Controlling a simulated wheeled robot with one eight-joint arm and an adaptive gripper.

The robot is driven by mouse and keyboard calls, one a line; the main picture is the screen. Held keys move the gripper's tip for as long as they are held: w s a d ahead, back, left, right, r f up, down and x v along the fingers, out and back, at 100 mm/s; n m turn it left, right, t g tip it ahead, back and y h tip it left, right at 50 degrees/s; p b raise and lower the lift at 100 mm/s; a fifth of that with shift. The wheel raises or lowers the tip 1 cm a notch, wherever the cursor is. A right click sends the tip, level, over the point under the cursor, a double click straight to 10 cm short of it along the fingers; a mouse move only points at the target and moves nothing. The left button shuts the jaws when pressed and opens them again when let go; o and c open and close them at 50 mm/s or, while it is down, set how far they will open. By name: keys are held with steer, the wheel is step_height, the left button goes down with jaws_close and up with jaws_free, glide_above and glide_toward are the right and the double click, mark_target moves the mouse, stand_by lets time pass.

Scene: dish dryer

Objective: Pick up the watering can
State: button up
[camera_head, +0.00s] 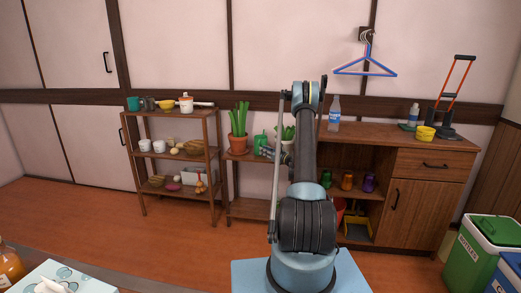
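A green vessel (260,142) that looks like the watering can stands on the low wooden shelf, between a potted plant in a terracotta pot and another plant. It is small in the picture, and its spout and handle cannot be made out clearly. My arm rises in the middle of the picture.
A terracotta pot (238,143) stands close left of the vessel, and a white pot (288,146) stands to its right, partly behind my arm. Floor is clear at left.

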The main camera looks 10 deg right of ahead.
mark_target(261, 143)
steer(key=shift+x, duration=3.05)
jaws_close()
